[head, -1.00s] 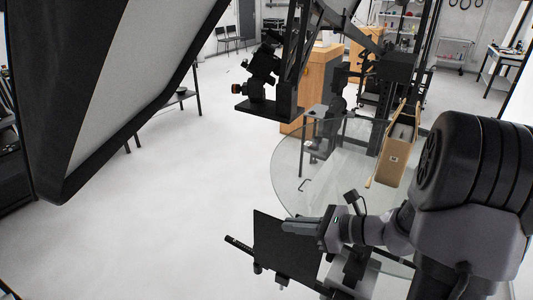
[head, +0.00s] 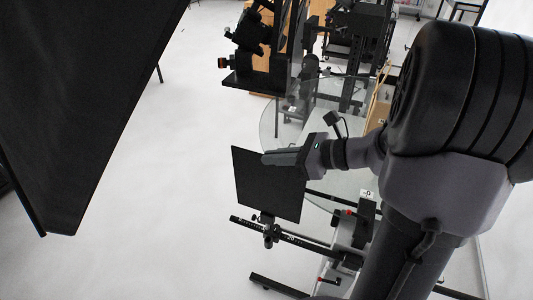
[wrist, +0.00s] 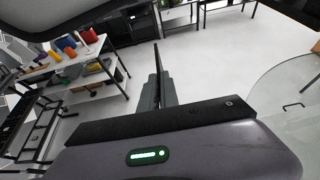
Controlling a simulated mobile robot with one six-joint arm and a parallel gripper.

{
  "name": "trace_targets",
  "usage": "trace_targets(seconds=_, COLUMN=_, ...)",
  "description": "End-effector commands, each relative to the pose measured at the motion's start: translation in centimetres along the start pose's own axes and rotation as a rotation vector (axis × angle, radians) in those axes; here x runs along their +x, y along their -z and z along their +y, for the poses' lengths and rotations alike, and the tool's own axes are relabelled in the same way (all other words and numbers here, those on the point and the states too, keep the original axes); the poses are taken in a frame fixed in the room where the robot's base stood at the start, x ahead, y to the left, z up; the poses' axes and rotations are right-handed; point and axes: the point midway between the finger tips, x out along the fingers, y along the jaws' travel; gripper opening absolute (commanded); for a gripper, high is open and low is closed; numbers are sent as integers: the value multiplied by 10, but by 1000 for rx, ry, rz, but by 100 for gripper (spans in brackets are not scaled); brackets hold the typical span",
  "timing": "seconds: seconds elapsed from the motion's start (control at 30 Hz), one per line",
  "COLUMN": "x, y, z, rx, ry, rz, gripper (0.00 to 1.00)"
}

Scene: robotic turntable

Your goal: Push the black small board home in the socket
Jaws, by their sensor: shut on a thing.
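The black small board (head: 268,190) is a thin, dark square plate, slightly tilted in the head view. My gripper (head: 272,158) is shut on its upper part. In the wrist view the board (wrist: 158,62) shows nearly edge-on between my gripper fingers (wrist: 153,92). Below the board's lower edge is a small black clamp-like holder (head: 270,230) on a black rail with white marks (head: 290,238); it looks like the socket. The board's lower edge is close to its top. I cannot tell whether the board is seated in it.
A round glass turntable (head: 268,125) lies behind the board. A black camera rig (head: 255,50) stands beyond. A large dark panel (head: 90,100) hangs at the left. White floor (head: 150,210) is clear left of the rail. The wrist view shows a cluttered workbench (wrist: 70,65).

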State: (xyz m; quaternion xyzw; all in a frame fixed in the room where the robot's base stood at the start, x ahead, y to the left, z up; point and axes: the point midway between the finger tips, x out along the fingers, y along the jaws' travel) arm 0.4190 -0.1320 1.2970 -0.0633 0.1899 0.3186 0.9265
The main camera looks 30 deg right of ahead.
Motion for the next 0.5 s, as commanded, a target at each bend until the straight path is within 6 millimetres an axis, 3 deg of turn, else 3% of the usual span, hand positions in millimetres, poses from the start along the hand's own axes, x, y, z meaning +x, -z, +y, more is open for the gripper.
trace_targets(seconds=0.23, x=0, y=5, z=0, rx=-3, ry=1, rz=0, gripper=0)
trace_targets(seconds=0.5, x=12, y=34, z=0, rx=-2, ry=0, rz=0, gripper=0)
